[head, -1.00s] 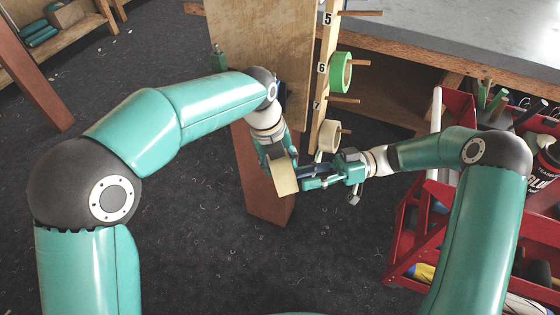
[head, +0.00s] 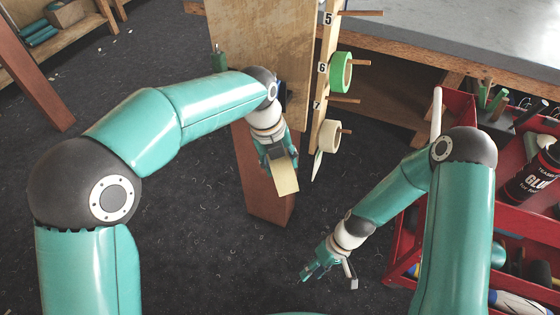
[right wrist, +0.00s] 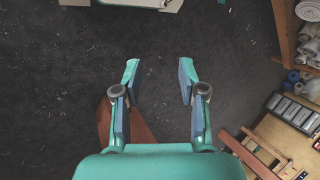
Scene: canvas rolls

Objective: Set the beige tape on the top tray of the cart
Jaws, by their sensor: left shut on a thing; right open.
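My left gripper (head: 277,158) is shut on a beige tape roll (head: 285,179) and holds it in the air before the wooden board. The gripper hides part of the roll. My right gripper (head: 312,273) is lower, open and apart from the tape. The right wrist view shows its two fingers (right wrist: 158,78) spread with only dark floor between them. The red cart (head: 408,262) stands at the right, partly hidden by my right arm. Its top tray (head: 510,152) holds a black glue bottle (head: 535,178) and other items.
A numbered post (head: 325,75) carries a green tape roll (head: 341,72) and a cream tape roll (head: 329,136) on pegs. A grey-topped workbench (head: 450,40) stands behind the cart. A reddish-brown post (head: 263,195) is behind the held tape. The dark floor is open around my right gripper.

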